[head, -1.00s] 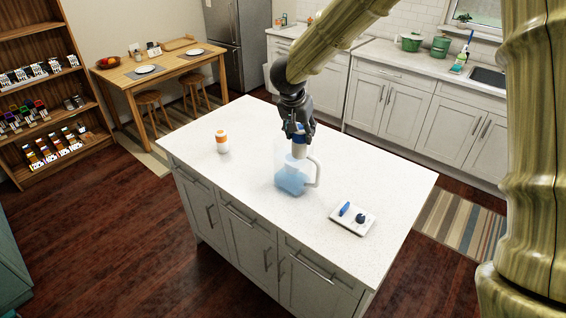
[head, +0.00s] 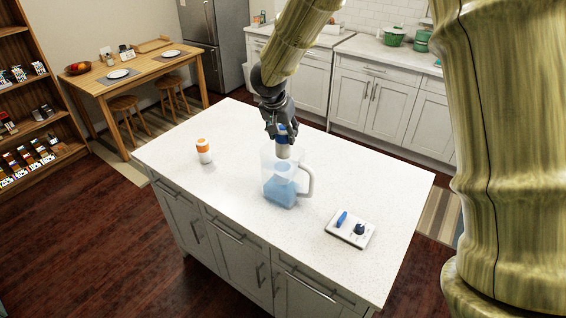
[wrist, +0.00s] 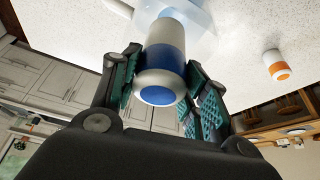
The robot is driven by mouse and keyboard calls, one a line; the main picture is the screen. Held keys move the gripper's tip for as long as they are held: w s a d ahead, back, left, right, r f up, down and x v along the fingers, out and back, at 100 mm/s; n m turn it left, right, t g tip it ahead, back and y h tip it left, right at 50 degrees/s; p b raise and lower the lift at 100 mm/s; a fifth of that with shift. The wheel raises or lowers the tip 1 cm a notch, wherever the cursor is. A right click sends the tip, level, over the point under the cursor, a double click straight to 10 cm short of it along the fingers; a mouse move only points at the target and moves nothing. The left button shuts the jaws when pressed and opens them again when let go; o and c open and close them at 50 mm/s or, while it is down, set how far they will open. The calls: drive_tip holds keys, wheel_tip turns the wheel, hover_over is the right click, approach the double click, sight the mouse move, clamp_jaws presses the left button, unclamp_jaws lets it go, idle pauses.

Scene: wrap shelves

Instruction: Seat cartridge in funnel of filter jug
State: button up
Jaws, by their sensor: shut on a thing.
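The filter jug (head: 281,192) stands upright on the white island top, translucent, with blue water low inside and a pale handle at its right. My gripper (head: 283,132) is above the jug, pointing down. It is shut on a white cartridge (head: 284,151) with a blue band and blue end. In the wrist view the cartridge (wrist: 165,50) sits between the teal finger pads, its far end towards the pale jug (wrist: 200,14). The cartridge's lower end is at the jug's open top. I cannot tell whether it touches the funnel, which is not clearly visible.
A white cartridge-like bottle with orange bands (head: 204,151) stands left of the jug; it also shows in the wrist view (wrist: 277,65). A white tray (head: 351,228) with a blue item and a dark knob-like item lies at the right. The island top (head: 240,130) is otherwise clear.

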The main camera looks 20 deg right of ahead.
sight(284, 147)
drive_tip(key=b+x, duration=0.1)
drive_tip(key=x, duration=0.1)
drive_tip(key=a+b+x, duration=0.1)
drive_tip(key=x, duration=0.2)
drive_tip(key=w+b+x, duration=0.1)
drive_tip(key=x, duration=0.1)
drive_tip(key=shift+a+f, duration=0.15)
drive_tip(key=shift+f, duration=0.1)
drive_tip(key=shift+s+a+f+b, duration=0.1)
drive_tip(key=shift+s+b, duration=0.05)
drive_tip(key=shift+b, duration=0.35)
drive_tip(key=shift+s+r, duration=0.25)
drive_tip(key=shift+s, duration=0.55)
drive_tip(key=shift+f+b, duration=0.2)
drive_tip(key=shift+b, duration=0.2)
drive_tip(key=f+b, duration=0.1)
drive_tip(key=f, duration=0.1)
drive_tip(key=w+f+b, duration=0.1)
drive_tip(key=shift+w+f+b, duration=0.1)
drive_tip(key=shift+f+b, duration=0.2)
drive_tip(key=shift+f, duration=0.1)
drive_tip(key=shift+c, duration=1.4)
drive_tip(key=shift+s+f+b, duration=0.3)
drive_tip(key=shift+f+b, duration=0.05)
drive_tip(key=shift+b, duration=0.1)
drive_tip(key=shift+w, duration=0.1)
drive_tip(key=shift+w+f, duration=0.1)
